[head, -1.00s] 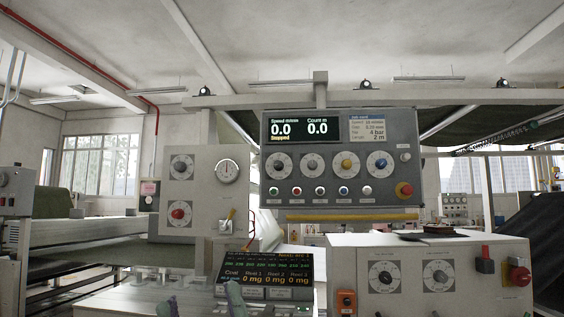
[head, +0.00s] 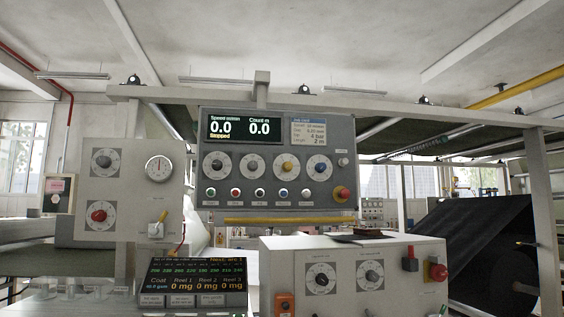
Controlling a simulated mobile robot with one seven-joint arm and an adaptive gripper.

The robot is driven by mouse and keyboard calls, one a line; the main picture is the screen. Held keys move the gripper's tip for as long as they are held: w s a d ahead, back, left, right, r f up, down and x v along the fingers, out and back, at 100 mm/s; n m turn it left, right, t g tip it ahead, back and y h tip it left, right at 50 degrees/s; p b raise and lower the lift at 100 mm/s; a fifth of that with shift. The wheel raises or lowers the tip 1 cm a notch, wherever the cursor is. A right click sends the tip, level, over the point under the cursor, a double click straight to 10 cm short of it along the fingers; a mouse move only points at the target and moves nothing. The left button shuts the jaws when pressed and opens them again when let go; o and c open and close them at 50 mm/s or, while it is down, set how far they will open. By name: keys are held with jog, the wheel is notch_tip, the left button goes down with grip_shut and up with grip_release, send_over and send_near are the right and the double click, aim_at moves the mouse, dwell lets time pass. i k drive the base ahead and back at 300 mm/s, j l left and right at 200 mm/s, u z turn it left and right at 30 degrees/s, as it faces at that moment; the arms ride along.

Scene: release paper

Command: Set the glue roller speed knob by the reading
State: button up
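A grey control panel (head: 277,160) hangs in the middle of the head view. Its display (head: 245,130) reads speed 0.0, count 0.0 and "Stopped". A row of round dials sits below it, one with a yellow knob (head: 288,166) and one with a blue knob (head: 318,167). A lower black screen (head: 192,275) shows a row of green numbers, "Coat" and Reel 1 to 3 at 0 mg. Two dial knobs (head: 320,278) (head: 370,274) are on the front box. Their labels are too small to read, so I cannot tell which is the glue roller speed knob. My gripper is not in view.
A left box (head: 130,205) carries a gauge (head: 159,169), a dark knob (head: 102,161), a red knob (head: 99,215) and a yellow-handled switch. Red buttons (head: 342,194) (head: 438,270) stick out at right. A black sheet roll (head: 480,250) lies at far right.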

aim_at(287, 167)
jog(key=i+j+z, duration=0.15)
jog(key=z, duration=0.35)
jog(key=i+j+z, duration=0.15)
jog(key=z, duration=0.3)
jog(key=i+j+z, duration=0.15)
jog(key=j, duration=0.2)
jog(key=i+j+z, duration=0.15)
jog(key=j, duration=0.25)
jog(key=j+z, duration=0.1)
jog(key=j, duration=0.3)
jog(key=i, duration=0.05)
